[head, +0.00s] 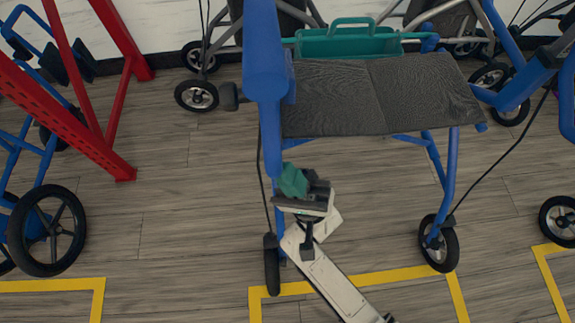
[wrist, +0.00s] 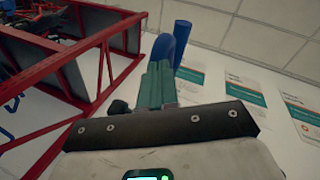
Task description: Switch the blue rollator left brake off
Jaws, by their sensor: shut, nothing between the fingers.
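The blue rollator (head: 445,170) stands in the middle of the head view, with a dark ribbed seat (head: 375,95) and a thick blue upright (head: 264,70) on its left side. My gripper (head: 293,180) is in front of the lower part of that upright in the picture; I cannot tell whether they touch. In the wrist view its teal fingers (wrist: 159,82) are shut together and empty. Blue rounded parts (wrist: 182,34) show just beyond the fingertips, probably the rollator's handle. No brake lever can be made out clearly; my gripper may hide it.
A red frame (head: 65,118) and a blue wheeled aid (head: 45,230) stand at the left. Another blue frame (head: 515,95) is at the right. A teal tray (head: 345,42) sits behind the seat. Yellow floor lines (head: 400,273) mark bays. Posters (wrist: 245,95) hang on the wall.

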